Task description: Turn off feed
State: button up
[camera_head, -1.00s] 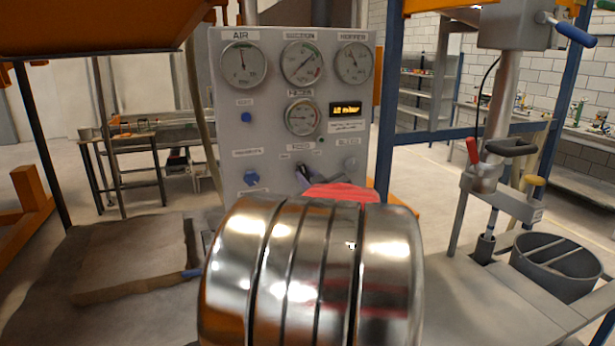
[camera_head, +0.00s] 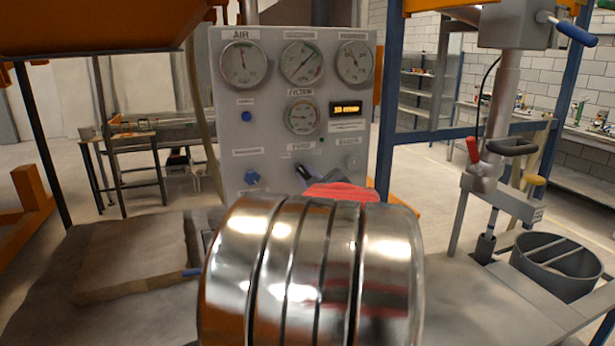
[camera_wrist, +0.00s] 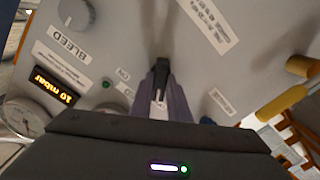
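The feed valve's dark lever (camera_wrist: 160,67) is on the front of the grey control panel (camera_head: 225,130). In the wrist view my gripper (camera_wrist: 161,88) has a purple-grey finger on each side of the lever, close against it. The fingers look shut on it. An ON label (camera_wrist: 123,73) is left of the lever, and another small label (camera_wrist: 222,101) is to its right, blurred.
A bleed knob (camera_wrist: 75,14) is beside the feed valve; blue knobs (camera_head: 252,178) are on the panel's left side. Gauges and a lit display (camera_head: 346,108) are above, reading about 10 mbar in the wrist view. A blue post (camera_head: 389,100) stands right of the panel.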

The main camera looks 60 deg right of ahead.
jog(key=o, duration=0.5)
jog(key=shift+a, duration=0.1)
jog(key=v, duration=1.3)
jog(key=shift+s+a, duration=0.2)
